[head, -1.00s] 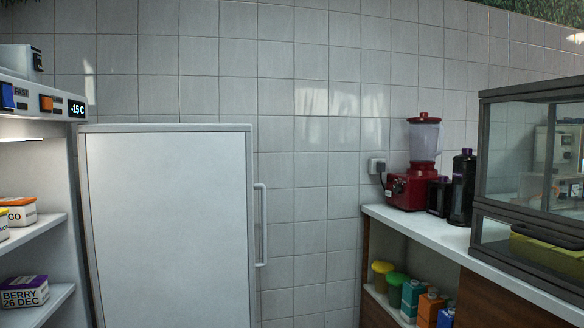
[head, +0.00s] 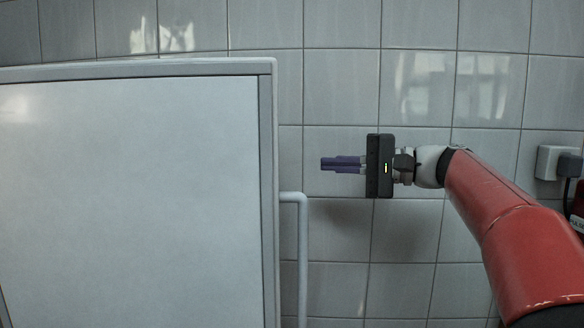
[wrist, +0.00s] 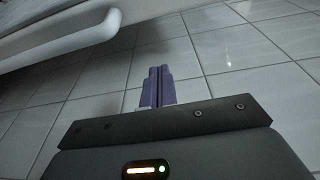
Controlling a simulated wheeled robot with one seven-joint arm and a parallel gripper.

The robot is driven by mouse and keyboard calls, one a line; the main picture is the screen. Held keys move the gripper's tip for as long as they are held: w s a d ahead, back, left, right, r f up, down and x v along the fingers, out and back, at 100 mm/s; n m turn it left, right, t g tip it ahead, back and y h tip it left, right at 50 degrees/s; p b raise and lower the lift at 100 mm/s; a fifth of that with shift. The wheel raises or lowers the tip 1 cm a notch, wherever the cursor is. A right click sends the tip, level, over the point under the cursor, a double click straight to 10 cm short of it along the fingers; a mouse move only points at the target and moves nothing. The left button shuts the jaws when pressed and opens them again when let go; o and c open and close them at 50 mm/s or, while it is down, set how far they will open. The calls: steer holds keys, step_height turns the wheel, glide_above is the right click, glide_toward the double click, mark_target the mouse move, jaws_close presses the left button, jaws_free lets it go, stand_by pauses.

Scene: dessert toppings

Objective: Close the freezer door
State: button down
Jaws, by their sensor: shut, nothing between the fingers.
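The white freezer door (head: 135,190) with its grey frame fills the left of the head view, standing open. Its white vertical bar handle (head: 303,250) runs down its right edge. My gripper (head: 322,164) has purple fingers pressed together and empty. It points left, a short way right of the door's edge and slightly above the handle's top, and looks apart from both. In the wrist view, the shut fingers (wrist: 158,70) point toward the tiled wall, and the handle (wrist: 65,42) crosses the upper left beside the door. The freezer's inside is out of view.
A white tiled wall (head: 420,90) stands behind my gripper. A wall socket with a plug (head: 556,163) is at the right, beside a partly visible red appliance.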

steer(key=x, duration=0.6)
steer(key=r+p+x, duration=0.1)
steer(key=x, duration=0.2)
steer(key=shift+w+a, duration=0.1)
steer(key=shift+a, duration=0.2)
steer(key=shift+s+a, duration=0.15)
steer(key=shift+s, duration=0.15)
steer(key=shift+s+d, duration=0.1)
steer(key=shift+s, duration=0.7)
steer(key=shift+s+d, duration=0.15)
steer(key=shift+s, duration=0.65)
